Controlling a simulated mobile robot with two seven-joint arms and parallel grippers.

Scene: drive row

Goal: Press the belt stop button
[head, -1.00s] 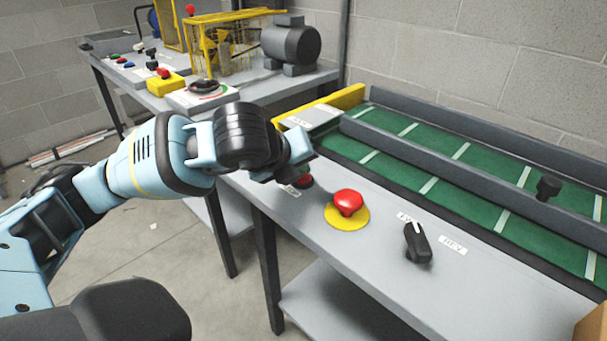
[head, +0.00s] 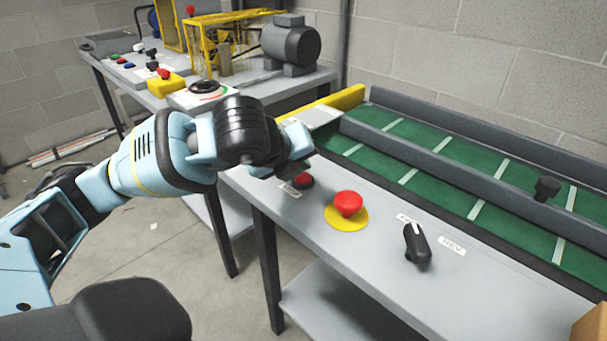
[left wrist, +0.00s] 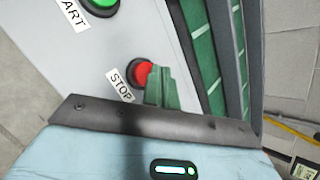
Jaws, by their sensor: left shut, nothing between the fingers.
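The belt stop button (head: 304,181) is a small red button in a dark ring on the grey table, partly hidden by my left gripper (head: 291,169) in the head view. In the left wrist view the red button (left wrist: 142,73) sits beside a STOP label (left wrist: 120,84). My left gripper is shut and empty, its fingertips (left wrist: 160,88) overlapping the right side of the button in that view. I cannot tell whether they touch it. The belt (head: 425,165) is green with white stripes. My right gripper is not in view.
A red mushroom button (head: 348,203) on a yellow disc and a black selector knob (head: 417,244) stand to the right on the table. A green button (left wrist: 101,5) by a START label is near the stop button. A grey rail (head: 450,165) runs along the belt.

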